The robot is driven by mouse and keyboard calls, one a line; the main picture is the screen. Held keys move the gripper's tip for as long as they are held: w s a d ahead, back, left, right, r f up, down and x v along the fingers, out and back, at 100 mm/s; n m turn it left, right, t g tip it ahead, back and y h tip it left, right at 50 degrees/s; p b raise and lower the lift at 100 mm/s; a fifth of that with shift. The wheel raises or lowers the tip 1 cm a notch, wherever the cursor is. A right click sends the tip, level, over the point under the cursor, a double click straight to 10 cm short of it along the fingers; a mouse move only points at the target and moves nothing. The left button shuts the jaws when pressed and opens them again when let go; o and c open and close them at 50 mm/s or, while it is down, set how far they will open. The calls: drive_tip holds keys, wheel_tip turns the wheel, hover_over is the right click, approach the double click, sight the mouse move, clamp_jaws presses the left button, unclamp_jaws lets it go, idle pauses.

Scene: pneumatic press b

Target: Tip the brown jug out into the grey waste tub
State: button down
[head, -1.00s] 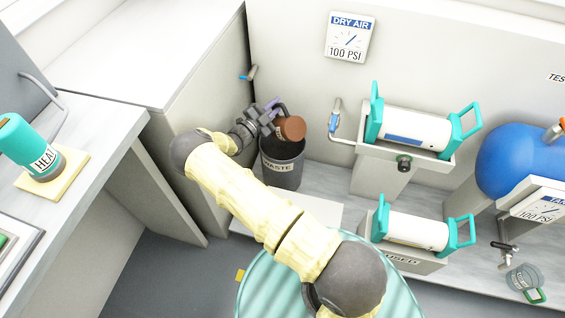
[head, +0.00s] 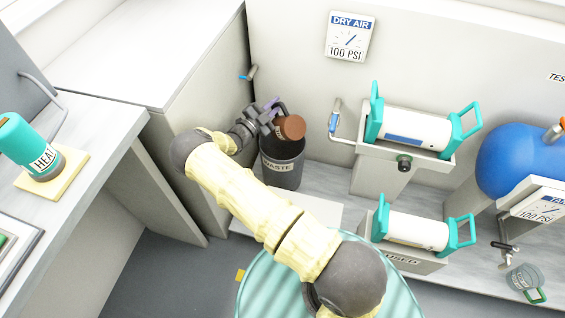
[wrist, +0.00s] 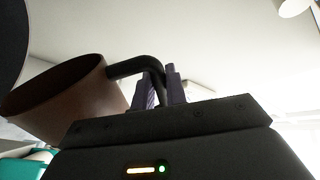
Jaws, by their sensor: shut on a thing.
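The brown jug (head: 290,128) is over the mouth of the grey waste tub (head: 283,168), which is labelled WASTE. My gripper (head: 275,106) is shut on the jug's dark handle, above the tub's back left side. In the wrist view the jug (wrist: 70,95) is at the left and tilted, its dark handle running between the two fingers of my gripper (wrist: 160,88). The jug hides part of the tub's mouth in the head view. I cannot see into the jug or tell whether anything is in it.
A tall grey cabinet side (head: 205,130) stands just left of the tub. A pipe with a blue valve (head: 335,120) is right of the tub, beside a teal-ended cylinder (head: 415,129) on a stand.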

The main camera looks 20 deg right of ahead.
drive_tip(key=shift+w+a+f+n, duration=0.15)
drive_tip(key=shift+w+n, duration=0.3)
drive_tip(key=shift+n, duration=0.15)
idle(1.5)
